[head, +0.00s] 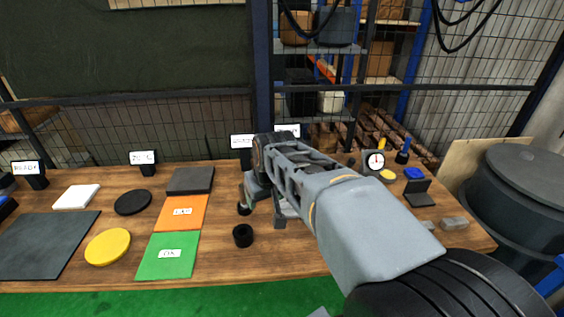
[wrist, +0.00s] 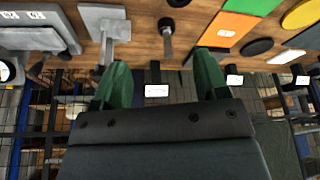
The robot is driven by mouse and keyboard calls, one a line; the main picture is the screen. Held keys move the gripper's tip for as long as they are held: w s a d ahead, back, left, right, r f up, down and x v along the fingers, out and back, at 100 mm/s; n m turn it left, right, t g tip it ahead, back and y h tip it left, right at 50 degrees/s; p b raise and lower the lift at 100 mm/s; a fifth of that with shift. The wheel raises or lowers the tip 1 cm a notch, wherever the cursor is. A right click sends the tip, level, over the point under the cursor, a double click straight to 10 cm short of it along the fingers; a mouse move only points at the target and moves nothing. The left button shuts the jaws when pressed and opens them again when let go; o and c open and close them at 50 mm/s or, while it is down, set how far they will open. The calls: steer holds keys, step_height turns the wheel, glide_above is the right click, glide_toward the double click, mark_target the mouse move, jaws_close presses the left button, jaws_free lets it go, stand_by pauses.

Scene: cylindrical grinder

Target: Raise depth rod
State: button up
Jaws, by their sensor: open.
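My gripper (wrist: 161,62) is open, its two green fingers spread apart with nothing between the tips. It also shows in the head view (head: 262,202), above the wooden table. Ahead of the gap in the wrist view, a short grey rod with a dark round end (wrist: 167,30) stands at the table. It may be the depth rod; I cannot tell for certain. In the head view my gripper partly hides this spot. A grey block with a post (wrist: 106,24) lies just left of the rod in the wrist view.
A black ring (head: 243,236) stands near the table's front. Green (head: 168,264) and orange (head: 180,220) mats and a yellow disc (head: 108,246) lie left. A dial gauge (head: 375,162) and a small black stand (head: 417,194) are right. A wire fence is behind.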

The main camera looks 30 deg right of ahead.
steer(key=w+d+r+m+p, duration=0.1)
steer(key=w+d+r, duration=0.1)
steer(key=w+d, duration=0.5)
steer(key=w+d+r+m, duration=0.15)
steer(key=w+d, duration=0.25)
steer(key=d, duration=0.8)
steer(key=shift+n+h, duration=0.3)
steer(key=shift+n, duration=0.05)
steer(key=x, duration=0.4)
steer(key=p+x, duration=0.1)
steer(key=x, duration=0.2)
steer(key=p+x, duration=0.1)
steer(key=x, duration=0.3)
steer(key=shift+w+d+f, duration=0.15)
steer(key=shift+w+d, duration=0.15)
steer(key=shift+x, duration=0.9)
